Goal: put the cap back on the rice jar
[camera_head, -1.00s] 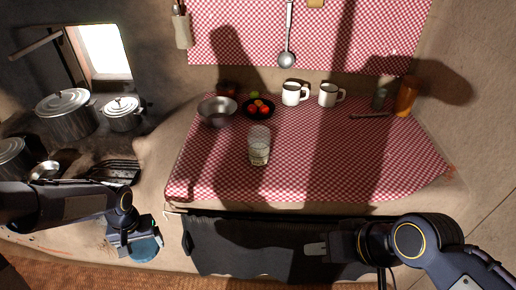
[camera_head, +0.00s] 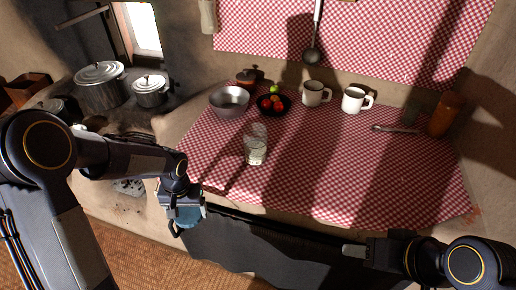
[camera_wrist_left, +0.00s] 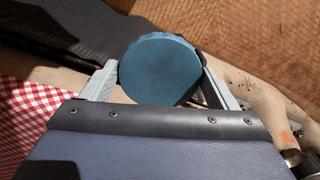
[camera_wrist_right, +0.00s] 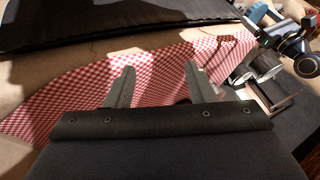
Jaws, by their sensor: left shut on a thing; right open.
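The rice jar (camera_head: 256,150) is clear glass with pale contents and stands upright, without a cap, on the front left part of the checked cloth (camera_head: 325,165). My left gripper (camera_head: 186,216) is shut on a round blue cap (camera_wrist_left: 160,69), held by its sides. The cap (camera_head: 190,217) is partly hidden by the gripper in the head view, low in front of the table's left front edge and apart from the jar. My right gripper (camera_head: 350,249) is open and empty in front of the table; its spread fingers show in the right wrist view (camera_wrist_right: 160,88).
Behind the jar are a metal bowl (camera_head: 229,101), a dark bowl of fruit (camera_head: 273,104) and two mugs (camera_head: 314,93) (camera_head: 355,99). An orange bottle (camera_head: 443,115) stands at the right. Pots (camera_head: 101,88) are at the left. The cloth right of the jar is clear.

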